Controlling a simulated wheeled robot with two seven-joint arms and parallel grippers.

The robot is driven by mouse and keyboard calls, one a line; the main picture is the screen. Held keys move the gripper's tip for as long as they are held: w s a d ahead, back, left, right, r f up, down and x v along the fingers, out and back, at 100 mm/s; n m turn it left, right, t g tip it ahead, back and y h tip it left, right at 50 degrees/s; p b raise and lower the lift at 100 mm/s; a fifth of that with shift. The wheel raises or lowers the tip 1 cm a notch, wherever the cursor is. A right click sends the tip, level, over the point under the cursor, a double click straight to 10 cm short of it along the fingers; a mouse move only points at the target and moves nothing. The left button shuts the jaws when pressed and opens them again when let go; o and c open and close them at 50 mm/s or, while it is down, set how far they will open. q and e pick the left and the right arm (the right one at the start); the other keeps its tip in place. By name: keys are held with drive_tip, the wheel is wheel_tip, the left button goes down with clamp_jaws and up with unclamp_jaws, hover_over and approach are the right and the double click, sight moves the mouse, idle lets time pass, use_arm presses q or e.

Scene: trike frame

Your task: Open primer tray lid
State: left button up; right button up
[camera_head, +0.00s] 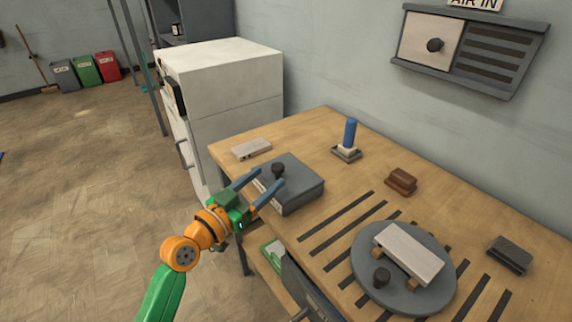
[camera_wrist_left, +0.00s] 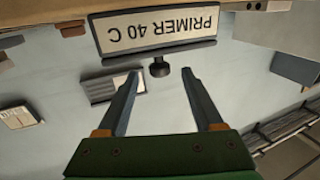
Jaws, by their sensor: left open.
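The primer tray is a flat grey box (camera_head: 296,193) on the near left part of the workbench, with its lid down. A black knob (camera_head: 279,169) stands on the lid. In the left wrist view, which is upside down, a label plate reading PRIMER 40 C (camera_wrist_left: 157,30) faces me and the black knob (camera_wrist_left: 161,69) shows past it. My left gripper (camera_head: 271,180) is open, its two blue-grey fingers reaching over the tray towards the knob. In the wrist view the knob appears between the fingertips (camera_wrist_left: 160,76), farther off; contact cannot be made out. My right gripper is not in view.
The workbench (camera_head: 325,120) also carries a pale block (camera_head: 251,149), a blue cylinder on a stand (camera_head: 349,134), a brown block (camera_head: 401,181), a round grey plate (camera_head: 367,277) with a white block, and a dark block (camera_head: 510,255). A white cabinet (camera_head: 235,70) stands behind.

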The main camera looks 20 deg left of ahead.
sight(273, 173)
use_arm(q)
drive_tip(key=x, duration=0.5)
drive_tip(key=shift+c, duration=0.8)
clamp_jaws()
idle(0.5)
